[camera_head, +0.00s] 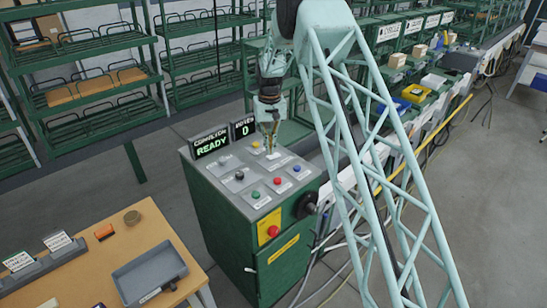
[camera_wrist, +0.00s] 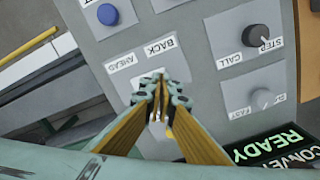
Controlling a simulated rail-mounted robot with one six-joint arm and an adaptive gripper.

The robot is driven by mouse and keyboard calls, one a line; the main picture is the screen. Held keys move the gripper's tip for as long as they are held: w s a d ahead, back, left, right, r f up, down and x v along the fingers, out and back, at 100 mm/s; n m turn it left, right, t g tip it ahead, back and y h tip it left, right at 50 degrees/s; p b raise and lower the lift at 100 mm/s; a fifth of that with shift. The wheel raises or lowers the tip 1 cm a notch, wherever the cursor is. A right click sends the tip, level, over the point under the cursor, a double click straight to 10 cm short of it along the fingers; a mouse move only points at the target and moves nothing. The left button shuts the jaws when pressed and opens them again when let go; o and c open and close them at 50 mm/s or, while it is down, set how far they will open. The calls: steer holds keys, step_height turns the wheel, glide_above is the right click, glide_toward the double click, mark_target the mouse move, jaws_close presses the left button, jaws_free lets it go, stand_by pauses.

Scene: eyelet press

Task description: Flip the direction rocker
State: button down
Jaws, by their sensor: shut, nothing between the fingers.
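The direction rocker's plate (camera_wrist: 127,62), labelled AHEAD and BACK, is on the grey sloped panel in the wrist view. A small pale part of the rocker (camera_wrist: 147,76) shows just beyond my fingertips; the rest is hidden behind them, so its tilt cannot be told. My gripper (camera_wrist: 157,92) is shut and empty, its tips over the lower part of that plate. Whether they touch the rocker cannot be told. In the head view my gripper (camera_head: 270,150) points down at the back right of the panel top.
Near the rocker are a blue button (camera_wrist: 107,14), a black STEP/CALL knob (camera_wrist: 256,37) and a grey knob (camera_wrist: 263,98). The READY display (camera_head: 211,144) and the 0 display (camera_head: 243,128) stand along the panel's back left. A red emergency button (camera_head: 272,230) is on the cabinet front.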

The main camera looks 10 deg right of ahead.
mark_target(270, 156)
steer(key=shift+f+b, duration=0.55)
steer(key=shift+f, duration=0.7)
stand_by(1.6)
steer(key=shift+r, duration=0.15)
steer(key=shift+r+p, duration=1.15)
steer(key=shift+r, duration=2.25)
